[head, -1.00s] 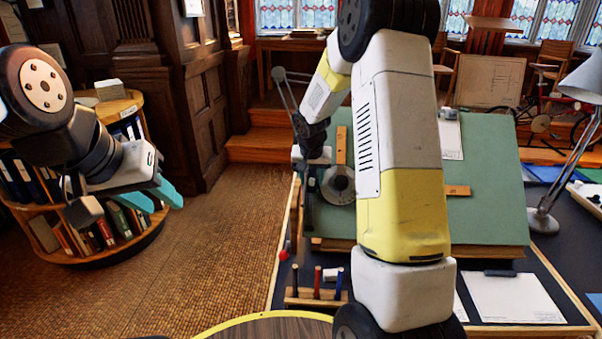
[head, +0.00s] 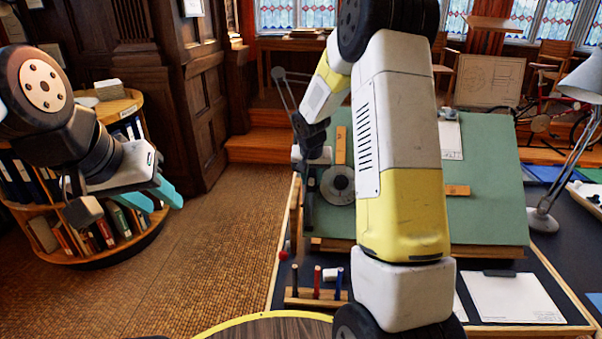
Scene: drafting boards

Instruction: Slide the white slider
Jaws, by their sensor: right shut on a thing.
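The green drafting board (head: 490,200) stands tilted on the table to the right. The white slider (head: 297,154) shows as a small pale block at the board's upper left edge, partly covered by my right gripper. My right gripper (head: 309,153) is dark and small in the head view and is shut on the white slider; its fingertips are mostly hidden. A wooden drafting arm with a round grey disc (head: 338,185) lies on the board just below it. My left gripper (head: 152,195), with teal fingers, is open and empty over the floor, well away from the board.
My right arm hides the middle of the board. A wooden pen rack (head: 300,297) stands in front of it. A lamp (head: 543,219) and a clipboard (head: 512,297) are at the right. A round bookshelf (head: 119,108) stands behind my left gripper.

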